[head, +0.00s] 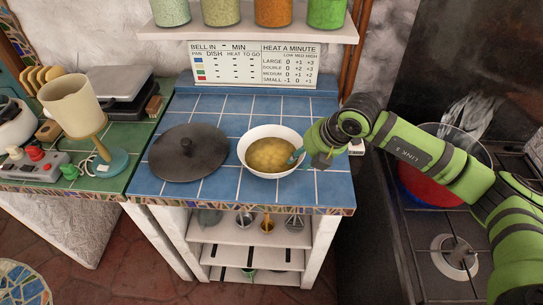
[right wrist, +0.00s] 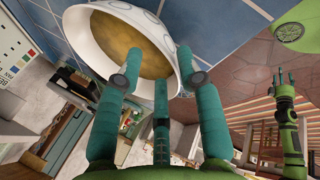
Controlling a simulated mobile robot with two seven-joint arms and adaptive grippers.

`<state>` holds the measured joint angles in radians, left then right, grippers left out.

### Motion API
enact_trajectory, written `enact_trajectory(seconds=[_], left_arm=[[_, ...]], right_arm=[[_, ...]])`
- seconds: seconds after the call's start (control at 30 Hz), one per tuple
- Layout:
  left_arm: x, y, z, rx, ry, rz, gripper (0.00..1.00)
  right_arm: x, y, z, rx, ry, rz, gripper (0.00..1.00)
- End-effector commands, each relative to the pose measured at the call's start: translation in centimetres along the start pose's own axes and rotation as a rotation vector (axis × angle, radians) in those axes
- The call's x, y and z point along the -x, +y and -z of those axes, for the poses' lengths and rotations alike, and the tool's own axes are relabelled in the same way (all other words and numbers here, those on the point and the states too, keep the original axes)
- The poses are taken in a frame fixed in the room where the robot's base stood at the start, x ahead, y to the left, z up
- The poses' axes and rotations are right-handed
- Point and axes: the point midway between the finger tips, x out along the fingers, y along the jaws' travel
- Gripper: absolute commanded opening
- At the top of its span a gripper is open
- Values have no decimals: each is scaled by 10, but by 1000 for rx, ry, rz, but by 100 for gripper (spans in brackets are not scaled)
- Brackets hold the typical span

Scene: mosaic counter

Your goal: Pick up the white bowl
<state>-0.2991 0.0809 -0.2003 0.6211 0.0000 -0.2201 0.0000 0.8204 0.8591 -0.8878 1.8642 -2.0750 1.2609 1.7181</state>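The white bowl (head: 272,173), filled with yellowish food, sits upright on the blue tiled counter. It fills the upper middle of the right wrist view (right wrist: 98,22). My right gripper (head: 297,157) is at the bowl's right rim, with a teal finger reaching over the inside edge. In the right wrist view its teal fingers (right wrist: 158,75) are spread apart and extend over the rim; whether they touch it I cannot tell. My left gripper (right wrist: 284,78) shows small at the right of that view, raised and empty, with its fingers apart. It is outside the head view.
A dark lid (head: 187,155) lies left of the bowl on the blue counter (head: 225,190). A stove with a red pot (head: 430,190) stands right, under my arm. A shelf with jars (head: 245,33) overhangs the back. A cream blender or lamp-like item (head: 72,105) stands left.

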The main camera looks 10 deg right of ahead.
Motion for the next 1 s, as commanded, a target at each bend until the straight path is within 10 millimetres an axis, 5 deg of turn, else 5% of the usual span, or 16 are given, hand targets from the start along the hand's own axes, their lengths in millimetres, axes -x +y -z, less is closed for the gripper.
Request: enact_trajectory(seconds=[0.3, 0.6, 0.7, 1.0], left_arm=[[26, 0, 2, 0, -1, -1, 59], [26, 1, 2, 0, -1, -2, 59], [26, 1, 2, 0, -1, -2, 59], [26, 1, 1, 0, -2, -2, 59]], right_arm=[[-42, -3, 2, -1, 5, 0, 37], [-50, -4, 3, 2, 4, -3, 37], [-50, -4, 2, 2, 5, -3, 1], [-48, -2, 2, 2, 4, -8, 0]])
